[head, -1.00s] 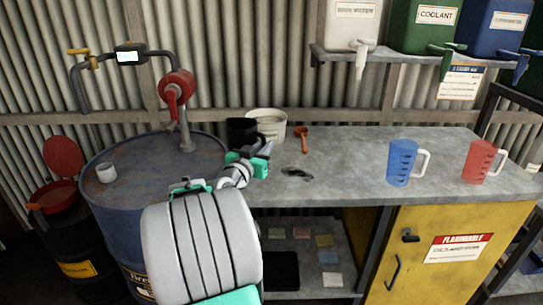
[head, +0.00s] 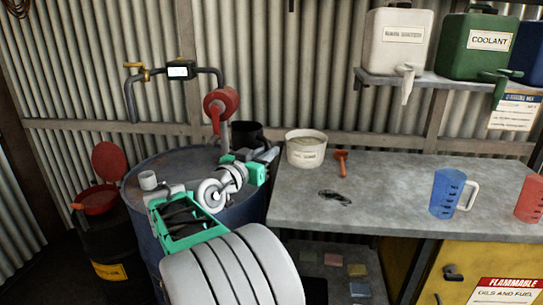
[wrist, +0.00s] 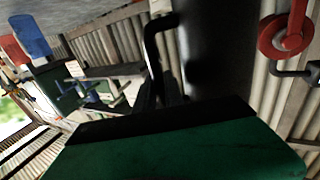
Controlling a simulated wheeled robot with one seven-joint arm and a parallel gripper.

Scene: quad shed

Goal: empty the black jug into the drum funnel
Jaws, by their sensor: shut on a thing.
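The black jug (head: 246,134) is behind my gripper (head: 266,160) in the head view, left of the white tub. It looks upright; its lower part is hidden by my gripper and arm. In the wrist view the jug (wrist: 215,50) is a large dark cylinder with its handle (wrist: 152,50) at the left. My gripper (wrist: 165,95) is shut on the jug there; the exact grip is dark. The red drum funnel (head: 96,201) sits on a dark drum (head: 105,245) at the far left, its red lid (head: 109,163) raised.
The bench (head: 390,195) holds a white tub (head: 306,149), a red tool (head: 341,162) and a blue measuring jug (head: 450,194).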

